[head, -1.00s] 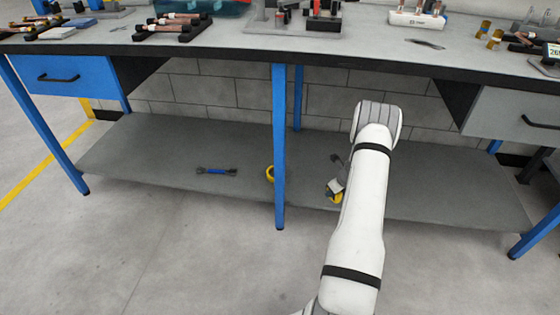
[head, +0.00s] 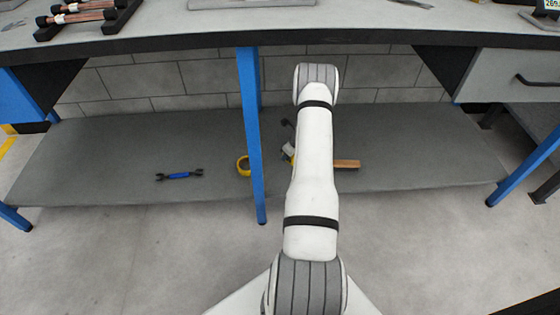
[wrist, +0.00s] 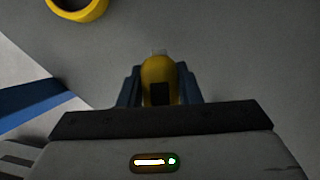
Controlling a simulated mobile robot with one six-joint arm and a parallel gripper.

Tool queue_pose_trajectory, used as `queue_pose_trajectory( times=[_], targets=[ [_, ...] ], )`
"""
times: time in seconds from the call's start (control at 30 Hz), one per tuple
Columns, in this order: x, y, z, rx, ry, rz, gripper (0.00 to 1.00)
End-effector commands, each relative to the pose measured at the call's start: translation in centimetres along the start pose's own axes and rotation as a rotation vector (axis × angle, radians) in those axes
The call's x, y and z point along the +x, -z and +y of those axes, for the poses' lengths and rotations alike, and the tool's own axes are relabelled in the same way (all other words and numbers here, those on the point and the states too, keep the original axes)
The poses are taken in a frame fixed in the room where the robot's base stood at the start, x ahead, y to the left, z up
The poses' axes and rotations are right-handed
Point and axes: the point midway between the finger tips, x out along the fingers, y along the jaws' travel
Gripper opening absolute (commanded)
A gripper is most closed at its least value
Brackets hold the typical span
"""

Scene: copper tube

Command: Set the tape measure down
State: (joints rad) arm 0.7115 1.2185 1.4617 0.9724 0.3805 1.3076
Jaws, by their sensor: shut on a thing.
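The yellow tape measure (wrist: 159,71) with a dark patch sits between the two fingers of my gripper (wrist: 159,82) in the wrist view. My gripper is shut on it, with a finger on each side. Both are over the grey lower shelf (wrist: 235,45) of the workbench. I cannot tell whether the tape measure touches the shelf. In the head view my arm hides most of the gripper and the tape measure; only a small yellow and pale patch shows left of the arm.
A yellow tape roll (head: 243,166) lies on the shelf near the blue bench leg (head: 250,130). A blue wrench (head: 180,176) lies farther left. A wooden-coloured block (head: 347,164) shows just right of my arm. The shelf's right part is clear.

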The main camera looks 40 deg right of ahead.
Motion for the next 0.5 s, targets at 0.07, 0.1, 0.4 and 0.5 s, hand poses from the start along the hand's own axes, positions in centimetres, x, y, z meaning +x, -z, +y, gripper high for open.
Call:
queue_pose_trajectory(
  times=[0.07,0.1,0.4,0.5],
  targets=[
    [1.4,0.4,0.1,-0.002,0.000,-0.001,0.01],
    [1.7,0.4,0.1,-0.003,0.000,-0.001,0.01],
    [5.1,1.7,0.3,-0.006,-0.002,-0.001,0.01],
    [5.0,1.6,0.2,-0.006,-0.001,-0.001,0.01]
  ],
)
